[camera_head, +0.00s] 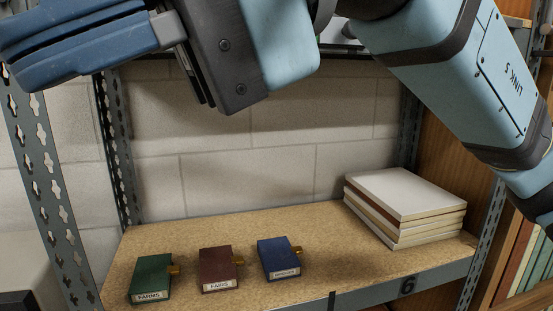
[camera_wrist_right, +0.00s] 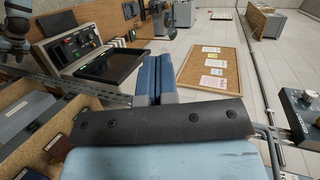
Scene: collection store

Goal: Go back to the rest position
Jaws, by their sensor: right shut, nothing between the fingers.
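My right gripper (camera_head: 28,58) hangs across the top left of the head view, its blue fingers pointing left and closed together with nothing held. Its arm reaches in from the upper right, above and in front of the shelf board (camera_head: 215,275). In the right wrist view the closed fingers (camera_wrist_right: 153,78) point away over the room, clear of any object. My left gripper is not seen in the head view.
A green box (camera_head: 150,275), a maroon box (camera_head: 217,266) and a blue box (camera_head: 279,256) stand on the shelf. A stack of pale books (camera_head: 405,200) lies at right. Metal uprights (camera_head: 45,180) flank it. The wrist view shows a cork board (camera_wrist_right: 213,75) and a console (camera_wrist_right: 75,45).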

